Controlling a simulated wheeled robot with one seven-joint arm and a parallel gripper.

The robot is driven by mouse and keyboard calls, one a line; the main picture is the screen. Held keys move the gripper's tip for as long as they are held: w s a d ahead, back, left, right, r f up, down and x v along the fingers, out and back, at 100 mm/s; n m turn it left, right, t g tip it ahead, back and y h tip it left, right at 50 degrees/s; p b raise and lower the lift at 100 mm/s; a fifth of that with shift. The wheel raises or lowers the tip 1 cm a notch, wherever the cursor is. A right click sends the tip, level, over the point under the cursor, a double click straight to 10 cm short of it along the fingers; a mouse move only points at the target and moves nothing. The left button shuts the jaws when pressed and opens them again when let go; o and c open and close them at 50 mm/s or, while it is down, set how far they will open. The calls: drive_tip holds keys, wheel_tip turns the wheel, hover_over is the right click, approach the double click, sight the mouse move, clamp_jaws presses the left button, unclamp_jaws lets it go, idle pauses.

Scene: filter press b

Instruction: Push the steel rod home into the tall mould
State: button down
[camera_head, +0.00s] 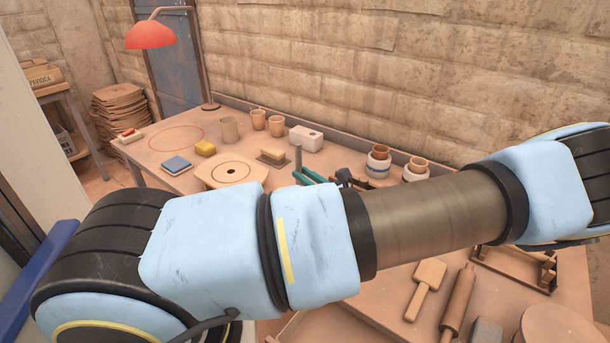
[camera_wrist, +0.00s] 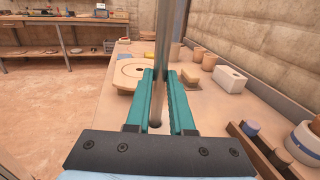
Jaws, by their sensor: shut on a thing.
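The steel rod (camera_wrist: 165,40) stands upright between the two teal fingers of my gripper (camera_wrist: 161,76) in the wrist view. My gripper is shut on it, and the rod runs out of the top of that view. Its lower end shows between the fingers. In the head view the rod (camera_head: 298,158) shows as a short grey piece above the teal fingers (camera_head: 309,176); my arm hides what is below. A white block (camera_head: 306,138) stands behind and to the right of the rod, apart from it; it also shows in the wrist view (camera_wrist: 229,80). I cannot tell whether it is the tall mould.
A board with a ringed hole (camera_head: 231,172) lies left of my gripper. Sponge, cups and a wooden block (camera_head: 272,157) stand near it. Banded pots (camera_head: 378,163) stand at the back right.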

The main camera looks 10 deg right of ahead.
drive_tip(key=shift+f+b, duration=1.6)
drive_tip(key=shift+f, duration=1.35)
drive_tip(key=c, duration=0.7)
unclamp_jaws()
drive_tip(key=b+v, duration=0.3)
drive_tip(key=v, duration=0.7)
drive_tip(key=shift+s+d+b, duration=0.2)
drive_tip(key=shift+s+b, duration=0.1)
drive_tip(key=shift+s, duration=0.05)
